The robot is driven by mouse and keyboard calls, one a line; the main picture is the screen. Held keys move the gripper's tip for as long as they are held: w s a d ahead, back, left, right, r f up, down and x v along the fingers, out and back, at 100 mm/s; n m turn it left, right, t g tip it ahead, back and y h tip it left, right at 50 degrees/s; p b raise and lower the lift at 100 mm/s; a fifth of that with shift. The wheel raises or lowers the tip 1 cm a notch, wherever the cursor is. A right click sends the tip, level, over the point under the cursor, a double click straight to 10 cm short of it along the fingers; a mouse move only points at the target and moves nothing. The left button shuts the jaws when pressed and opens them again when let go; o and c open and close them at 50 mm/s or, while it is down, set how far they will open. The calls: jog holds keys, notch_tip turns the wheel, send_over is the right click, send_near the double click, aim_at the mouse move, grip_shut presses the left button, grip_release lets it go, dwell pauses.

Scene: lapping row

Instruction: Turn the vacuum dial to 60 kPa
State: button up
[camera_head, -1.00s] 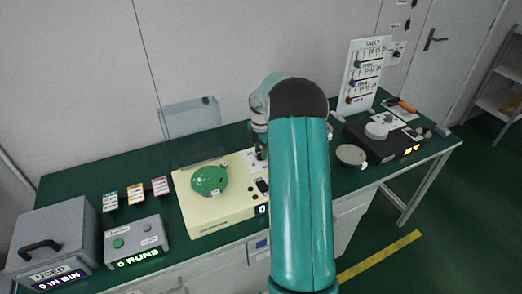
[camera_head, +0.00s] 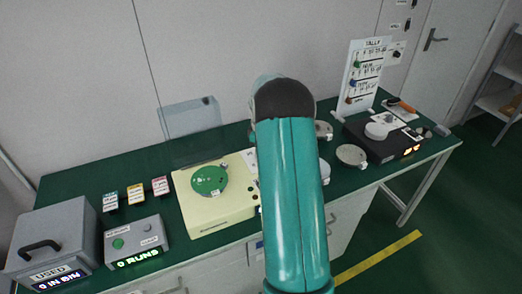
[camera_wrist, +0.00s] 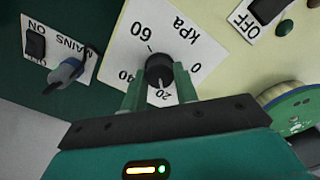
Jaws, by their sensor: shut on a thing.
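The vacuum dial is a small black knob (camera_wrist: 160,68) on a white kPa scale plate (camera_wrist: 190,48) in the wrist view. The scale reads 0, 20, 40 and 60, upside down in this view. A white mark on the knob appears to point at about 20. My gripper (camera_wrist: 159,80) has its two green fingers on either side of the knob and is shut on it. In the head view my arm hides the dial and gripper at the right part of the cream machine (camera_head: 220,218).
A mains switch (camera_wrist: 36,42) and a plug with a cable (camera_wrist: 66,72) sit beside the scale. An OFF switch (camera_wrist: 265,10) and a green round plate (camera_wrist: 296,112) are on the other side. A clear shield (camera_head: 190,115) stands behind the machine.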

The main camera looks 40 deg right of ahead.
jog(key=m, duration=0.4)
jog(key=shift+m, duration=0.3)
jog(key=m, duration=0.3)
jog(key=shift+m, duration=0.3)
jog(key=m, duration=1.2)
jog(key=shift+m, duration=0.3)
jog(key=m, duration=0.3)
jog(key=shift+m, duration=0.4)
jog(key=m, duration=0.4)
jog(key=shift+m, duration=1.8)
